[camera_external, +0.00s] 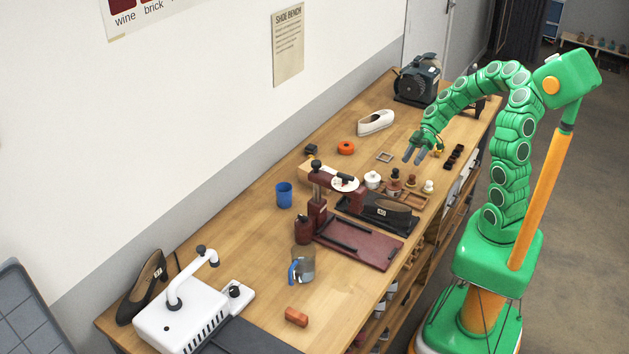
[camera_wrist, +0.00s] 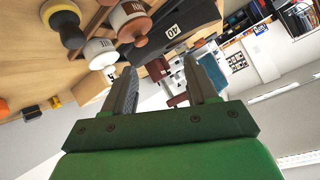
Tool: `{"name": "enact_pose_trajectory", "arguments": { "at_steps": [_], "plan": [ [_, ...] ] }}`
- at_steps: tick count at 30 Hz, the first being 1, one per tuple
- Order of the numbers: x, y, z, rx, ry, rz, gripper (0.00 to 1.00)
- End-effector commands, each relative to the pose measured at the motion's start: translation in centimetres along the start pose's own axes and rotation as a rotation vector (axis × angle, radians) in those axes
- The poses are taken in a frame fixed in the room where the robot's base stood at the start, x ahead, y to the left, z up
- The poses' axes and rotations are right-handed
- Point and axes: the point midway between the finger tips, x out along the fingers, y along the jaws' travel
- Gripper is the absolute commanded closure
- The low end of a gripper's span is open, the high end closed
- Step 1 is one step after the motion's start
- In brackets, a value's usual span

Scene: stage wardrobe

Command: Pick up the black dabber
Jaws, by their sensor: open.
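In the external view, several small dabbers (camera_external: 411,181) stand on the bench near a white lidded pot (camera_external: 373,179); I cannot surely tell the black one there. My gripper (camera_external: 414,157) is open and empty, behind and above this group. Its two fingers (camera_wrist: 167,82) are apart in the wrist view.
A blue cup (camera_external: 284,195) stands left.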

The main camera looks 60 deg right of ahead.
Motion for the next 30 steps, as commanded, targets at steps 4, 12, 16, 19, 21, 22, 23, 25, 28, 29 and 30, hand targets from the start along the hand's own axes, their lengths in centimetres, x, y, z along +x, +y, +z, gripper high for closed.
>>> {"name": "enact_pose_trajectory", "arguments": {
  "at_steps": [4,12,16,19,21,22,23,25,28,29,30],
  "plan": [
    [-1.4,3.0,2.2,-0.066,0.109,0.054,0.42],
    [-3.6,6.9,6.1,-0.169,0.236,0.170,0.42],
    [-4.1,7.7,7.0,-0.191,0.256,0.201,0.42],
    [-3.9,7.9,7.2,-0.198,0.261,0.208,0.42],
    [-3.4,8.0,7.0,-0.200,0.261,0.209,0.42],
    [-3.2,8.0,6.9,-0.200,0.261,0.208,0.42],
    [-2.9,8.1,6.8,-0.199,0.261,0.208,0.42],
    [-2.2,8.2,6.6,-0.199,0.261,0.206,0.42],
    [-1.4,8.3,6.4,-0.199,0.261,0.205,0.42],
    [-1.2,8.4,6.3,-0.199,0.261,0.205,0.42],
    [-0.9,8.5,6.3,-0.199,0.261,0.205,0.42]
  ]
}}
